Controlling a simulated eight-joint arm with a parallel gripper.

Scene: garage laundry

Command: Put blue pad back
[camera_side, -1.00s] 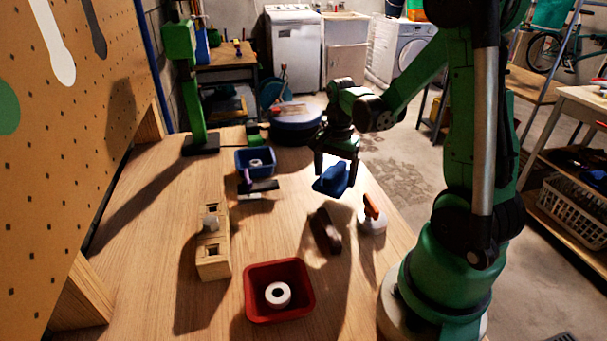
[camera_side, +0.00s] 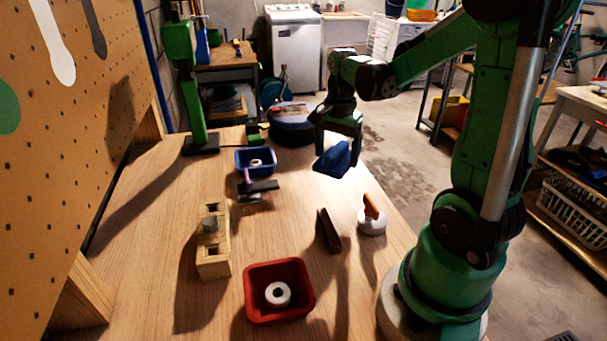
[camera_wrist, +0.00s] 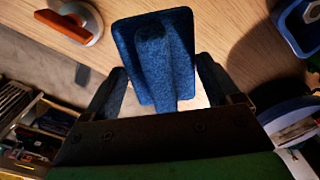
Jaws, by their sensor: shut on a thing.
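The blue pad (camera_side: 333,160) is held by my gripper (camera_side: 337,140) above the right part of the wooden table, clear of the surface. In the wrist view the blue pad (camera_wrist: 156,60) is a rounded blue slab with a raised grip, between the two dark fingers of my gripper (camera_wrist: 160,92). The gripper is shut on the grip, and the pad is tilted in the side view. The pad's place is not clear from these frames.
A dark block (camera_side: 328,230) and a white round holder with an orange piece (camera_side: 371,216) stand below. A red bin (camera_side: 250,305), a wooden block with holes (camera_side: 221,262), a blue bin (camera_side: 241,166) and a purple-handled tool (camera_side: 262,186) are also on the table.

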